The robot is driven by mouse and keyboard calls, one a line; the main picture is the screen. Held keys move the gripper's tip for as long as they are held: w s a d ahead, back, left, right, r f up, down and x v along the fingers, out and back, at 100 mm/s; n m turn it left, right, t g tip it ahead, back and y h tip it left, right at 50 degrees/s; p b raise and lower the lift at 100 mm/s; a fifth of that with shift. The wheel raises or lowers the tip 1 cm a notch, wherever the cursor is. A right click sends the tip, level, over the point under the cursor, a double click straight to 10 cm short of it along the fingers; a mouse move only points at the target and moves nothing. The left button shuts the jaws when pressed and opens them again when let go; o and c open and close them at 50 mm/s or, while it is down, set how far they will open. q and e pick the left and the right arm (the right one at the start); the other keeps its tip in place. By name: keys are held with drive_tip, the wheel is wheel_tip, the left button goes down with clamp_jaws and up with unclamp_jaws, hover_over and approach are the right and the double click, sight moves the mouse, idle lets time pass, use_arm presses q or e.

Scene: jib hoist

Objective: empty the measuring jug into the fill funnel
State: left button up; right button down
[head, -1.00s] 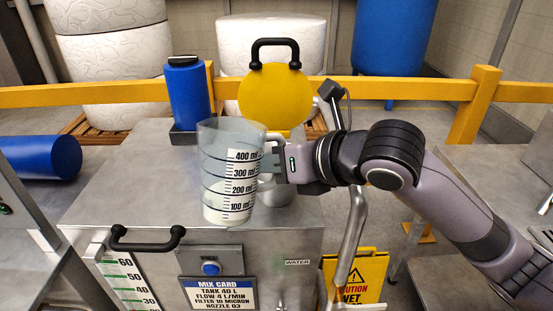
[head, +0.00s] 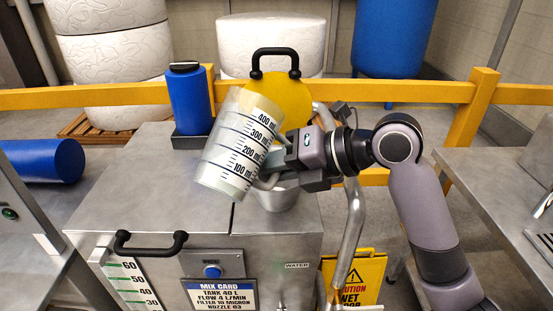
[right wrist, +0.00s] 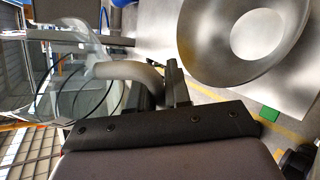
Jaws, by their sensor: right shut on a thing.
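The clear measuring jug (head: 235,145) with black millilitre marks is held above the steel tank top, tilted with its rim leaning right. My right gripper (head: 290,160) is shut on its handle from the right. The jug and its handle (right wrist: 130,72) also show at the left of the right wrist view. The steel fill funnel (head: 277,198) is on the tank top, below and right of the jug, partly hidden by the gripper. Its open bowl (right wrist: 215,50) shows clear in the right wrist view. I cannot tell the jug's liquid level. My left gripper is out of view.
A yellow round lid (head: 285,100) with a black handle stands up behind the funnel. A blue bottle (head: 190,100) stands at the tank's back. A bent steel pipe (head: 350,225) rises right of the tank. The tank top's left part (head: 135,185) is clear.

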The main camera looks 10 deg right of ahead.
drive_tip(key=shift+s+a+r+m+g+y+p, duration=0.1)
drive_tip(key=shift+s+a+m+g+y+p, duration=0.4)
drive_tip(key=shift+m+p, duration=0.4)
drive_tip(key=shift+s+y+p, duration=0.1)
drive_tip(key=shift+y+p, duration=0.2)
drive_tip(key=shift+p, duration=0.05)
drive_tip(key=shift+d+r+m+y+p, duration=0.15)
drive_tip(key=shift+m+y+p, duration=0.25)
drive_tip(key=shift+p, duration=0.6)
drive_tip(key=shift+w, duration=0.2)
drive_tip(key=shift+s+a, duration=0.2)
drive_tip(key=shift+a, duration=0.1)
